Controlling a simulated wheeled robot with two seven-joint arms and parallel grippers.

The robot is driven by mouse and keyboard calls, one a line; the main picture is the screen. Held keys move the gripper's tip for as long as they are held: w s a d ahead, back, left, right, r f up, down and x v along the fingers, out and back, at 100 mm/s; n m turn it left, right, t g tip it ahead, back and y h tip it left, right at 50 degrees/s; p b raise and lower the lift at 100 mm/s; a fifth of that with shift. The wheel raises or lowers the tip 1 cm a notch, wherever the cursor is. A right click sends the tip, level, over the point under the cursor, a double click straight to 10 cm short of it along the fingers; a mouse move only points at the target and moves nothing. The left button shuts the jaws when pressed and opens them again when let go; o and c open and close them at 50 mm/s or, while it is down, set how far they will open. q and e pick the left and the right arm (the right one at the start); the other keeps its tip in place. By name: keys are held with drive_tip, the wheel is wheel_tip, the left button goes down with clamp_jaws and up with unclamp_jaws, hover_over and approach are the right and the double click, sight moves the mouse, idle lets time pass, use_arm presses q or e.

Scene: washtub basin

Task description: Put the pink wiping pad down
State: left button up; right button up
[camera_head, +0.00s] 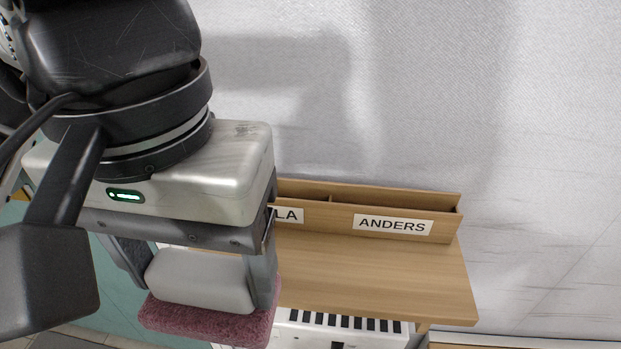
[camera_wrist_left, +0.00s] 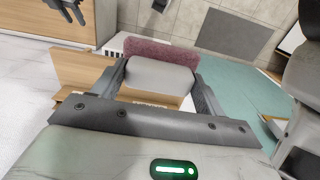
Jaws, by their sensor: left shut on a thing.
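The pink wiping pad (camera_head: 205,322) is a fuzzy pink slab under a pale grey block-shaped grip (camera_head: 200,281). My left gripper (camera_head: 207,290) is shut on the grip, one finger on each side, and the pad hangs below the fingers. In the head view the pad overlaps the near left part of the wooden desk; its height above things below cannot be told. In the left wrist view the pad (camera_wrist_left: 161,51) shows beyond the grip (camera_wrist_left: 159,75), between the fingers. I do not make out my right gripper.
A wooden desk top (camera_head: 375,275) with clear room stands right of the pad. A low wooden compartment box (camera_head: 445,229) labelled "ANDERS" runs along its back by the pale wall. A white piano keyboard (camera_head: 345,335) lies lower in front. Teal floor (camera_wrist_left: 240,90) shows in the wrist view.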

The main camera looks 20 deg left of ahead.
use_arm(q)
drive_tip(key=w+a+f, duration=0.1)
drive_tip(key=w+f, duration=0.1)
drive_tip(key=w, duration=0.2)
drive_tip(key=w+a+f, duration=0.2)
drive_tip(key=w+f, duration=0.1)
drive_tip(key=w+a+f, duration=0.2)
drive_tip(key=w+f, duration=0.1)
drive_tip(key=w, duration=0.1)
drive_tip(key=shift+w+a+f, duration=0.1)
drive_tip(key=shift+w+f, duration=0.15)
drive_tip(key=shift+w, duration=0.05)
drive_tip(key=shift+w+a+f, duration=0.1)
drive_tip(key=shift+w+f, duration=0.25)
drive_tip(key=shift+f, duration=0.1)
drive_tip(key=f, duration=0.3)
drive_tip(key=shift+w+a+f, duration=0.15)
drive_tip(key=shift+w, duration=0.05)
drive_tip(key=o, duration=0.9)
drive_tip(key=shift+p, duration=0.3)
drive_tip(key=r, duration=1.5)
drive_tip(key=shift+s+r+p, duration=0.3)
drive_tip(key=shift+s+r, duration=0.05)
drive_tip(key=shift+s, duration=0.05)
